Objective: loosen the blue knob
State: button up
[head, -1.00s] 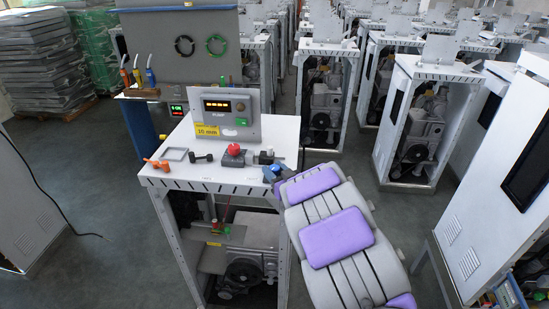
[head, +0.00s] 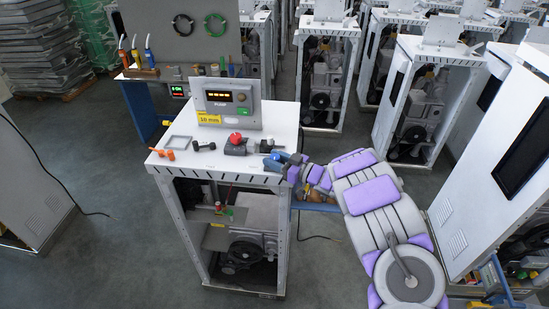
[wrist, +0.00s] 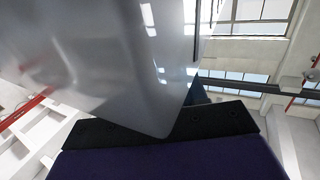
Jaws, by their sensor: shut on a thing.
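The blue knob (head: 272,162) is at the right front corner of the white-topped dispenser frame (head: 190,178). My gripper (head: 281,160) reaches it from the right and is shut on it. The jaws cover part of the knob, so its turn cannot be read. In the wrist view a sliver of blue (wrist: 197,94) shows behind a blurred pale grey shape, above the dark edge of my gripper.
A red knob (head: 235,138), black knobs (head: 204,146) and an orange handle (head: 160,154) stand along the same top. A display box (head: 232,100) is behind them. A tall white cabinet (head: 485,170) stands to the right. Grey floor is open at the left.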

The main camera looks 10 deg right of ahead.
jog(key=shift+r, duration=0.1)
jog(key=o, duration=0.9)
jog(key=shift+d, duration=0.1)
jog(key=v, duration=0.8)
jog(key=b+v, duration=0.1)
jog(key=v, duration=0.8)
jog(key=shift+s+d+f, duration=0.1)
jog(key=shift+d+f, duration=0.1)
jog(key=shift+d, duration=0.05)
